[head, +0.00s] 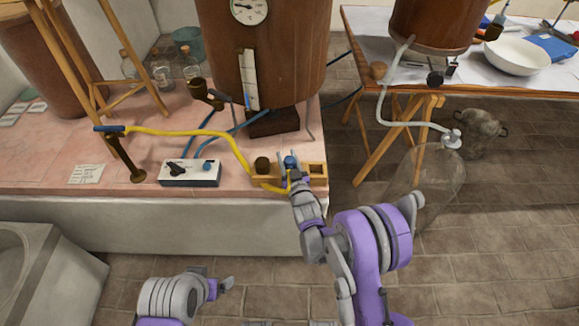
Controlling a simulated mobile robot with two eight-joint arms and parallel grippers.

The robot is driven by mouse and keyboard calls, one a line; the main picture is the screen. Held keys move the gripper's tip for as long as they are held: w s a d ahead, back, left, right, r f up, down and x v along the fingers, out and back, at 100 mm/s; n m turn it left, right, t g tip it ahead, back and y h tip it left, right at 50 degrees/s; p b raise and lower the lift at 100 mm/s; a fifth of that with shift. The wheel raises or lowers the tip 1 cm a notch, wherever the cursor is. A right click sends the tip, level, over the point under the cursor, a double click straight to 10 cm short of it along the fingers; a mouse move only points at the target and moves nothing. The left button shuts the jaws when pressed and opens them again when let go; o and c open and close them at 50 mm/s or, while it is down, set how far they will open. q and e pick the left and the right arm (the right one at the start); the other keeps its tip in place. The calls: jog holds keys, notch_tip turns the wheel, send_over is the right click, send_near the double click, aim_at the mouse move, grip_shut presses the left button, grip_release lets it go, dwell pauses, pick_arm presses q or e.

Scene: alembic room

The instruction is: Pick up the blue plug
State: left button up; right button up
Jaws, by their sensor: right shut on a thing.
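The blue plug (290,161) is small and sits at the front right edge of the pink-topped bench, at the wooden holder (318,171). My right gripper (292,172) reaches up to it from the front and is shut on it. The gripper hides its lower part, so I cannot tell whether the plug is clear of the holder. My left gripper (222,286) is low in front of the bench, away from the plug; its finger opening is not clear.
A brown stopper (262,164) is left of the plug. A yellow hose (200,132) runs to the holder. A switch box (190,173) and a large wooden vessel (290,45) stand on the bench. A glass carboy (430,180) stands on the floor at right.

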grip_shut()
notch_tip(320, 180, up, 10)
jog(key=p, duration=0.2)
dwell(0.9)
